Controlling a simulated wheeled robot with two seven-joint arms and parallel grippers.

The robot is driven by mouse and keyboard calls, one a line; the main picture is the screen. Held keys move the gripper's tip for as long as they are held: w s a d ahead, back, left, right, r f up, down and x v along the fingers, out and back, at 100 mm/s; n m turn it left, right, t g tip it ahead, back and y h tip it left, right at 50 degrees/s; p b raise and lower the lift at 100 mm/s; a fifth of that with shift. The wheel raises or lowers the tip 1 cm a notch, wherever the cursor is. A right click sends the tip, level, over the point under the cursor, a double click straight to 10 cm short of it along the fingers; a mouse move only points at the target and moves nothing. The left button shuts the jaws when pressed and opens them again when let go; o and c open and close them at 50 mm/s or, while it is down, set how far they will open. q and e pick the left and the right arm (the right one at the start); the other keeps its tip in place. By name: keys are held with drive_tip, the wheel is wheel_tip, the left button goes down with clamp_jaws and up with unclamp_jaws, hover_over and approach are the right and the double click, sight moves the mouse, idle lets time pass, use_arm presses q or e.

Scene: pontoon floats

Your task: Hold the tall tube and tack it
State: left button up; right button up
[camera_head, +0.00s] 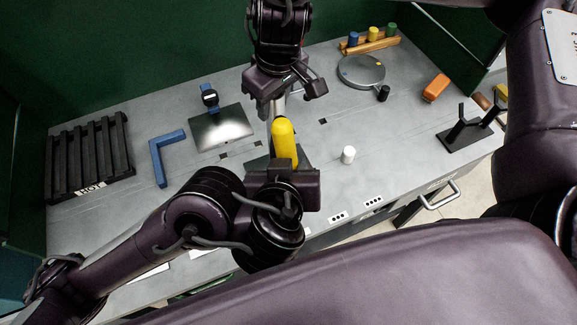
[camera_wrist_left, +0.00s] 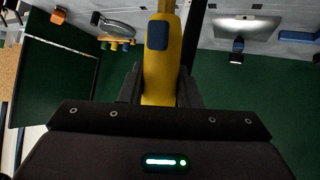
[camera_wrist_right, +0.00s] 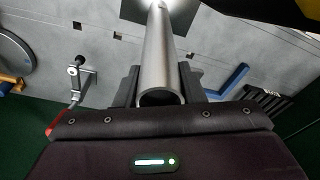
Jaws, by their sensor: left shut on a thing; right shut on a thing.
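The tall tube (camera_head: 279,105) is silver and partly hidden behind my right gripper and a yellow tool. My right gripper (camera_head: 283,92) comes down from the top of the head view and is shut on it. In the right wrist view the tube (camera_wrist_right: 160,65) runs between the fingers, its open end towards the camera. My left gripper (camera_head: 284,176) is shut on the yellow tool (camera_head: 285,143), nearer to me than the tube. In the left wrist view the tool (camera_wrist_left: 160,75) shows a blue button. Whether the tool touches the tube is unclear.
A shiny dark plate (camera_head: 222,128), a blue L-shaped piece (camera_head: 157,160) and a black pallet (camera_head: 90,160) lie left. A white cylinder (camera_head: 348,155), round grey disc (camera_head: 361,72), orange block (camera_head: 436,88) and black stand (camera_head: 465,133) are right. A green wall (camera_head: 130,45) stands behind.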

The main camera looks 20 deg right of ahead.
use_arm(q)
drive_tip(key=shift+r, duration=0.1)
idle(0.5)
drive_tip(key=w+f, duration=0.4)
drive_tip(key=shift+a, duration=0.1)
idle(0.4)
drive_tip(key=shift+w+f, duration=0.3)
drive_tip(key=shift+f, duration=0.2)
idle(2.8)
drive_tip(key=shift+s+r, duration=0.15)
drive_tip(key=shift+r, duration=0.1)
idle(0.4)
drive_tip(key=s+r, duration=0.3)
drive_tip(key=shift+s+d, duration=0.15)
drive_tip(key=shift+d, duration=0.05)
drive_tip(key=shift+s+a+r, duration=0.1)
drive_tip(key=shift+s+r, duration=0.25)
drive_tip(key=shift+r, duration=0.15)
